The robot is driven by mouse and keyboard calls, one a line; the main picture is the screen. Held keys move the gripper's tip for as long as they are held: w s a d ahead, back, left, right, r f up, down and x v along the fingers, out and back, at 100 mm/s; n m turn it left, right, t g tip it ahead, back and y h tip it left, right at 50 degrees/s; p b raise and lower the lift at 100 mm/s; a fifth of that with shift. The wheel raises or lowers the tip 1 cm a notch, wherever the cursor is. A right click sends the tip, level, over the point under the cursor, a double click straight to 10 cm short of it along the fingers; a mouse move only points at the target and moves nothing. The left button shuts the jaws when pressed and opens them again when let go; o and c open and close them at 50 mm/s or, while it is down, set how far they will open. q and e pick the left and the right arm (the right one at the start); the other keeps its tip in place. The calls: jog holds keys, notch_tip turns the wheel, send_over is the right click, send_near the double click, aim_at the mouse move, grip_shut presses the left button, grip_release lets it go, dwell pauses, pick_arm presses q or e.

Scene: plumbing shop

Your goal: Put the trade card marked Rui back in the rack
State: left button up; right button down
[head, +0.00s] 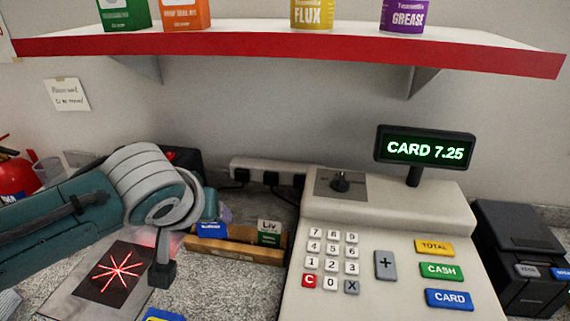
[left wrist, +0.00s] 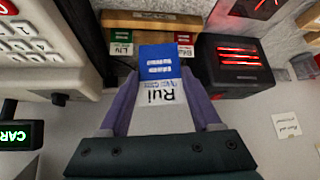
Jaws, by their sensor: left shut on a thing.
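The trade card marked Rui (left wrist: 160,95) is white with a blue end. My left gripper (left wrist: 165,112) is shut on it, with purple fingers on both sides of the card. In the head view a blue card end (head: 212,230) shows below my left gripper (head: 218,212), which is mostly hidden by its own arm. The wooden rack (head: 245,250) holds a green and white card marked Liv (head: 269,232). In the left wrist view the blue end lies between the Liv card (left wrist: 121,42) and a red card (left wrist: 186,45). I cannot tell whether it touches the rack. My right gripper is out of view.
The cash register (head: 385,250) stands close to the right of the rack. A black scanner box (left wrist: 234,57) with red lights is on the other side. A dark mat (head: 118,272) with a red light pattern lies at front left. A shelf (head: 300,45) hangs above.

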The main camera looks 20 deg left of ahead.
pick_arm(q)
jog(key=shift+w+a+f+b, duration=0.3)
jog(key=shift+f+b, duration=0.15)
jog(key=shift+b, duration=0.1)
jog(key=shift+w+a+f+b, duration=0.15)
jog(key=shift+a+f+b, duration=0.1)
jog(key=shift+f+b, duration=0.25)
jog(key=w+a+f+m+t+h+b, duration=0.1)
jog(key=w+f+m+b, duration=0.1)
jog(key=w+b, duration=0.3)
jog(key=shift+a+f+b, duration=0.2)
jog(key=shift+f+b, duration=0.55)
jog(key=shift+b, duration=0.15)
jog(key=shift+b+x, duration=2.65)
jog(key=shift+b, duration=1.5)
jog(key=shift+w+f+b, duration=0.1)
jog(key=shift+f+b, duration=1.1)
jog(key=shift+b, duration=0.15)
jog(key=shift+f+b, duration=0.75)
jog(key=shift+f, duration=0.35)
